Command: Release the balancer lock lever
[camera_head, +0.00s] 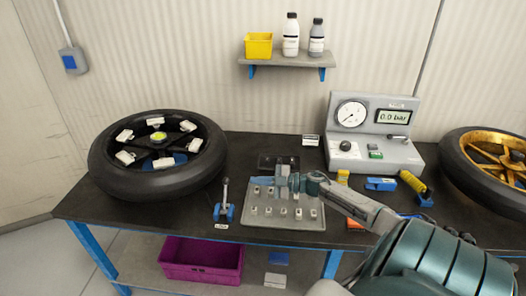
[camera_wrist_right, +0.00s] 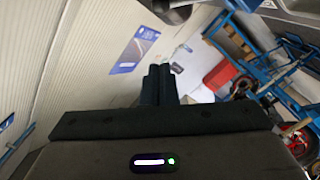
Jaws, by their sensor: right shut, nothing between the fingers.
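The balancer lock lever (camera_head: 225,197) is a thin metal stick with a dark tip on a small blue base (camera_head: 224,212). It stands nearly upright near the bench's front edge, in front of a black wheel (camera_head: 158,188) mounted flat. My right gripper (camera_head: 252,181) reaches in from the right over a grey tray and points left. Its tips are to the right of the lever's upper end and look apart from it. In the right wrist view its dark fingers (camera_wrist_right: 160,84) are together, with nothing between them. The lever does not show there. My left gripper is not in view.
The grey tray (camera_head: 250,232) holds several small weights. A gauge console (camera_head: 388,158), a yellow cylinder (camera_head: 413,182) and a gold-rimmed wheel (camera_head: 452,150) are on the right. A magenta crate (camera_head: 200,270) sits below the bench. A shelf (camera_head: 275,60) with bottles hangs behind.

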